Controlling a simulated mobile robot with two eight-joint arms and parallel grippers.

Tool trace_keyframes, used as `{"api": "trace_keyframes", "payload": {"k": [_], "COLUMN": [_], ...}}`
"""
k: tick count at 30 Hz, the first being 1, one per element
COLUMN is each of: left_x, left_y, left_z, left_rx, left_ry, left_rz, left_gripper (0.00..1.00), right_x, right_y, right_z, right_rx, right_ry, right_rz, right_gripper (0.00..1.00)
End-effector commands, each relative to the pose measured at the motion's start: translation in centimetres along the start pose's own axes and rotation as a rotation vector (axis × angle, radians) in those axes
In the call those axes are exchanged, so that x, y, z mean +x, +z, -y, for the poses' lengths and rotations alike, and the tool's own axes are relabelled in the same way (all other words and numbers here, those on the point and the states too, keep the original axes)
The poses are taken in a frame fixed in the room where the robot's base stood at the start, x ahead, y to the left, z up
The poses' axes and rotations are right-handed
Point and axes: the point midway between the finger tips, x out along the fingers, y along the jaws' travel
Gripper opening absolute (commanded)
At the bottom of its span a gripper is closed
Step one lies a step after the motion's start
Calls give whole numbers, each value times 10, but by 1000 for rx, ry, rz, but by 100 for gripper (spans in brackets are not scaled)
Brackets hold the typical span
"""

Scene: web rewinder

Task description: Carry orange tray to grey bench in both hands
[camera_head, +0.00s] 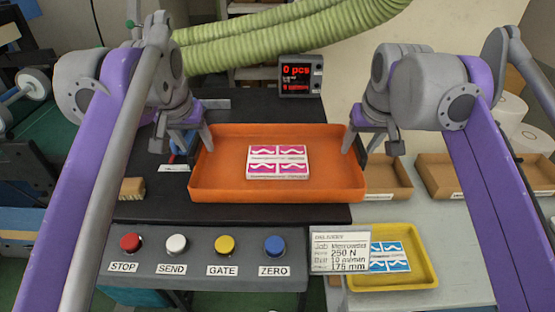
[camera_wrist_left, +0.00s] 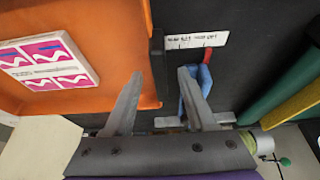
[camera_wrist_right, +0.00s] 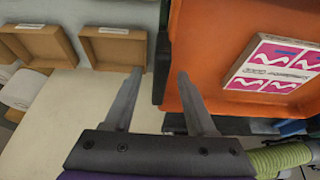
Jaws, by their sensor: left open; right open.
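The orange tray (camera_head: 222,184) rests on the black surface, with its right end reaching over toward the pale grey bench (camera_head: 455,235). A white card with pink patterns (camera_head: 278,162) lies inside it. My left gripper (camera_head: 188,138) is open at the tray's left end; in the left wrist view its fingers (camera_wrist_left: 160,85) point at the dark handle (camera_wrist_left: 157,65) on that end wall. My right gripper (camera_head: 368,142) is open at the right end; in the right wrist view its fingers (camera_wrist_right: 160,85) stand on either side of the dark handle (camera_wrist_right: 161,68). Neither gripper is closed on a handle.
A yellow tray (camera_head: 422,268) with a blue-patterned card and a job sign (camera_head: 341,252) stand at the front right. Cardboard trays (camera_head: 448,174) sit on the bench. A button panel (camera_head: 205,255) is in front, a brush (camera_head: 132,188) at left, a green hose (camera_head: 290,35) behind.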

Motion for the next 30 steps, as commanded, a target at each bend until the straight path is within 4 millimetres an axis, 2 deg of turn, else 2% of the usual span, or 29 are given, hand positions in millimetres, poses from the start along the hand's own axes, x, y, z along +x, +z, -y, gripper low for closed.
{"api": "trace_keyframes", "payload": {"k": [11, 20, 21, 30], "left_x": [4, 4, 4, 4], "left_y": [0, 0, 0, 0], "left_z": [0, 0, 0, 0], "left_rx": [0, 0, 0, 0], "left_ry": [0, 0, 0, 0], "left_rz": [0, 0, 0, 0], "left_gripper": [56, 2, 0, 0], "right_x": [4, 4, 4, 4], "right_y": [0, 0, 0, 0], "right_z": [0, 0, 0, 0], "right_rx": [0, 0, 0, 0], "right_ry": [0, 0, 0, 0], "right_rz": [0, 0, 0, 0], "right_gripper": [56, 2, 0, 0]}}
